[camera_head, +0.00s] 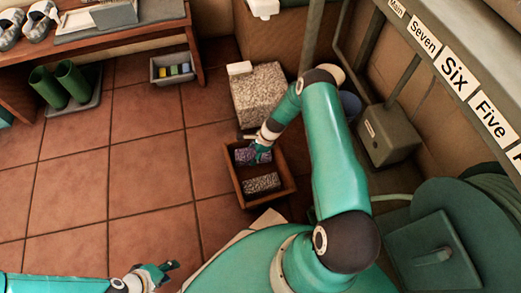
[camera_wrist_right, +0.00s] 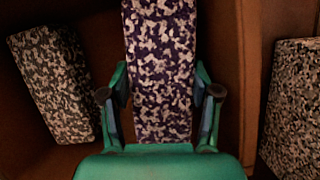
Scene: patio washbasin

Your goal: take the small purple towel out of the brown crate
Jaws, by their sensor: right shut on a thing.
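The brown crate (camera_head: 285,189) stands on the tiled floor in the head view, and its wall also shows in the right wrist view (camera_wrist_right: 226,45). The small purple towel (camera_wrist_right: 160,70), speckled purple and white, lies between the fingers of my right gripper (camera_wrist_right: 160,100). In the head view the towel (camera_head: 243,155) is in the far part of the crate, partly hidden by my right gripper (camera_head: 258,153), which is shut on it. A grey-black speckled towel (camera_head: 262,183) lies in the near part of the crate. My left gripper (camera_head: 170,268) is open and empty at the bottom, away from the crate.
A large speckled block (camera_head: 259,95) with a white item (camera_head: 239,68) on top stands just behind the crate. A grey bin (camera_head: 174,68), green boots (camera_head: 62,84) and a bench are further back left. A hose reel (camera_head: 450,235) is at right. The floor left of the crate is clear.

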